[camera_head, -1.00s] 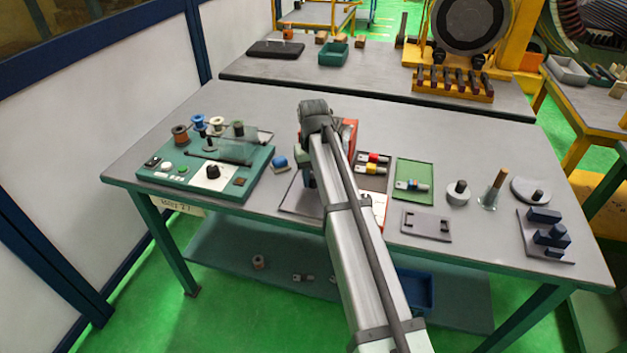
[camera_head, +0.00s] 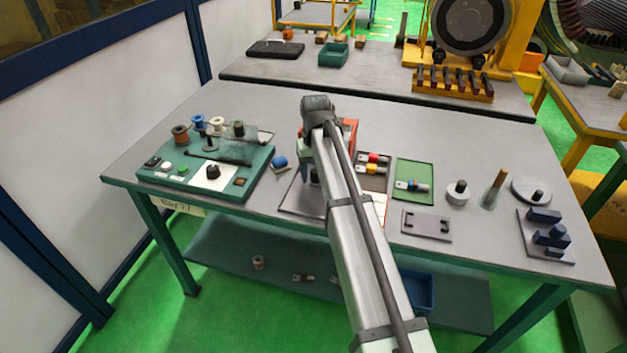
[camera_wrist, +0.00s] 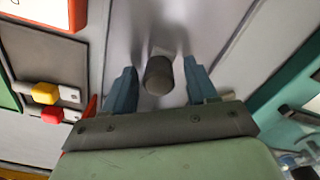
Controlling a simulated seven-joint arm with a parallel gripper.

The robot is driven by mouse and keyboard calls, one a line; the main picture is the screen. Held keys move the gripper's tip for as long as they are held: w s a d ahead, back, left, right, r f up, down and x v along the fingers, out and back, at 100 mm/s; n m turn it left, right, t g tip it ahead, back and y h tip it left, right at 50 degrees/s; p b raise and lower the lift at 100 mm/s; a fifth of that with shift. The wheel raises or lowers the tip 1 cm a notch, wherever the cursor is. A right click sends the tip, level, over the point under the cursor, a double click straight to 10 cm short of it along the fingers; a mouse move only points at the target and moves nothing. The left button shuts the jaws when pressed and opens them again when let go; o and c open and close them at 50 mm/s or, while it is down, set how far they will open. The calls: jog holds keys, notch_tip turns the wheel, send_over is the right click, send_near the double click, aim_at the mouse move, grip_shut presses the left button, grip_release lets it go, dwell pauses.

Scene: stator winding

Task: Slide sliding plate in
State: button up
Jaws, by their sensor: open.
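In the wrist view, my gripper (camera_wrist: 161,88) has its two blue fingers apart, one on each side of a dark upright cylindrical knob (camera_wrist: 158,75). A gap shows beside the knob, so it is not clamped. The knob stands on a grey flat surface (camera_wrist: 140,25), with a small pale patch behind it. I cannot tell for certain whether this surface is the sliding plate.
A teal winding machine (camera_head: 172,178) with spools stands left; a small blue piece (camera_head: 279,161) lies beside it. Right of the arm are a tray with red and yellow parts (camera_head: 372,170), a green mat (camera_head: 414,171) and a grey bracket plate (camera_head: 426,225).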

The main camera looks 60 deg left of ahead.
jog(key=shift+r, duration=0.15)
jog(key=shift+r, duration=2.85)
jog(key=shift+w, duration=0.1)
